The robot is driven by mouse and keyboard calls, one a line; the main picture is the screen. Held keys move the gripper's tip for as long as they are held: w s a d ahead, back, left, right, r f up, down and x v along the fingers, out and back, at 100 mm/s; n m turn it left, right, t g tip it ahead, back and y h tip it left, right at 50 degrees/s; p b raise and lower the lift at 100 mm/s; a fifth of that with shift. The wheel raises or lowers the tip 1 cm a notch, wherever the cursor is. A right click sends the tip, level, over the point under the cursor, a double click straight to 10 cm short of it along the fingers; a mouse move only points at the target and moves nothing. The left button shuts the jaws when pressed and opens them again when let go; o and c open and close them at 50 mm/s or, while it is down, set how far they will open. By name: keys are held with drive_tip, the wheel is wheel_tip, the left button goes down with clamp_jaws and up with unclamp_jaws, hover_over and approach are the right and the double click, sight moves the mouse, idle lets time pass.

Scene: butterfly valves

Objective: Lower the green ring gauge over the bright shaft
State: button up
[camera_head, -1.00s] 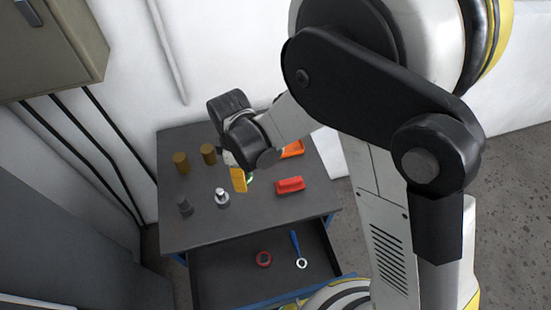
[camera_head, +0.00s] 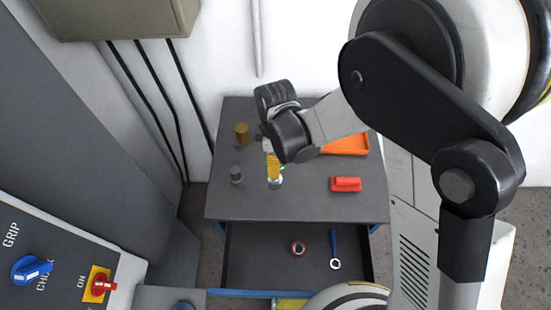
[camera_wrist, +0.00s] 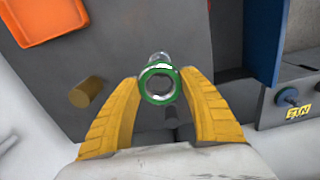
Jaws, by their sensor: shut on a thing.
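The green ring gauge (camera_wrist: 159,84) is between the yellow fingers of my gripper (camera_wrist: 158,100) in the wrist view, held at their tips with its hole facing the camera. The bright shaft (camera_wrist: 160,58) shows partly just past the ring's upper edge. In the head view my gripper (camera_head: 273,168) points down at the bright shaft (camera_head: 275,181), and the fingers overlap the shaft's upper part. Only a sliver of green shows there. I cannot tell whether the ring is around the shaft or still apart above it.
On the grey bench (camera_head: 300,205) stand a brass cylinder (camera_head: 242,133) and a dark grey cylinder (camera_head: 236,174) left of the shaft. A red block (camera_head: 346,184) and an orange tray (camera_head: 347,144) lie right.

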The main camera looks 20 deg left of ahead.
drive_tip(key=shift+f+b, duration=0.8)
drive_tip(key=shift+f, duration=1)
drive_tip(key=shift+f+b, duration=0.95)
drive_tip(key=shift+b, duration=0.05)
drive_tip(key=shift+f+b, duration=1.55)
drive_tip(key=shift+b, duration=0.15)
drive_tip(key=o, duration=1.4)
drive_tip(key=shift+o, duration=0.2)
drive_tip(key=shift+r, duration=0.1)
wheel_tip(320, 180, up, 12)
drive_tip(key=shift+f, duration=0.1)
drive_tip(key=shift+s, duration=0.1)
